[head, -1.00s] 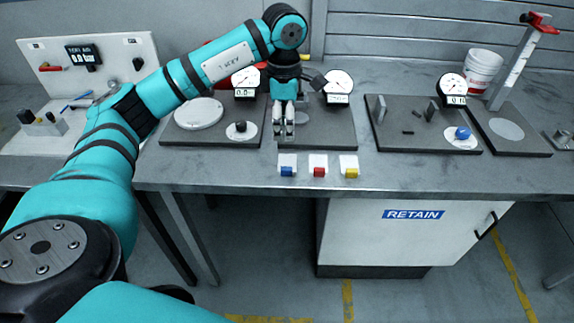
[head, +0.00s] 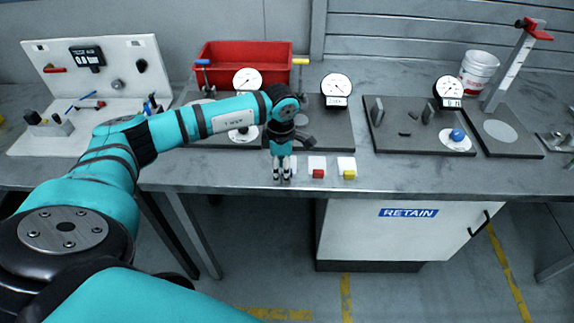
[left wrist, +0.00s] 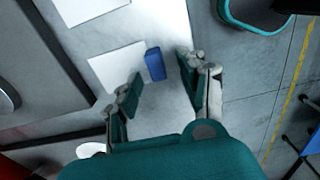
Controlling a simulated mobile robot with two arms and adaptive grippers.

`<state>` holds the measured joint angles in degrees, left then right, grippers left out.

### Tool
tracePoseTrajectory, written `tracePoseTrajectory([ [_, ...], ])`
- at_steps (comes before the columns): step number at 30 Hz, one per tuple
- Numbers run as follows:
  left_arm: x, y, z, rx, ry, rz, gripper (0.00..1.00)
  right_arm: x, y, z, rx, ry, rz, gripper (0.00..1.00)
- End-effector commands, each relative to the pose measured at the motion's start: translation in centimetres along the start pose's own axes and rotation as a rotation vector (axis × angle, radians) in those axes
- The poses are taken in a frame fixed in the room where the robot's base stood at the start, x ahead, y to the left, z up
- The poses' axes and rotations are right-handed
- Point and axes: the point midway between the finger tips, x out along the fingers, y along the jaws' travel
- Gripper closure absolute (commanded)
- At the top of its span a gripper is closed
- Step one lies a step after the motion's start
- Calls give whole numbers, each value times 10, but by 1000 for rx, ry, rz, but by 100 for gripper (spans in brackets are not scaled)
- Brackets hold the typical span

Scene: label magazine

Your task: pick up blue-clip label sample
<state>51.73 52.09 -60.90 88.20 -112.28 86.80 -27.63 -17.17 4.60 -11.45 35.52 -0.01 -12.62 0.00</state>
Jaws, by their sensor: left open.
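The blue-clip label sample shows in the left wrist view as a white card (left wrist: 118,68) with a blue clip (left wrist: 154,64) at one edge, lying on the grey table. My left gripper (left wrist: 160,92) is open there, its two fingers apart with the blue clip between and just beyond the fingertips. In the head view my left gripper (head: 282,178) points down at the table's front edge and hides the blue-clip sample. To its right lie a red-clip sample (head: 317,166) and a yellow-clip sample (head: 347,166). My right gripper is not in view.
Behind the gripper are dark fixture plates with dial gauges (head: 336,88) and a red bin (head: 240,62). Another dark plate (head: 400,136) stands to the right. The table's front edge is close to the samples. A cabinet marked RETAIN (head: 408,232) is below.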

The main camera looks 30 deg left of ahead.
Motion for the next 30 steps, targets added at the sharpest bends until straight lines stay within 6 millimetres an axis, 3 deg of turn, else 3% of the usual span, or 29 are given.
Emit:
tracePoseTrajectory([
  [7, 1, 0, 1, 1, -1, 1, 60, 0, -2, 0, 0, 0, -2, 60],
  [16, 1, 0, 1, 0, -1, 1, 100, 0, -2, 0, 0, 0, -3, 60],
  [30, -8, 1, 1, 0, -3, 4, 100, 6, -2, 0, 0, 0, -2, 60],
])
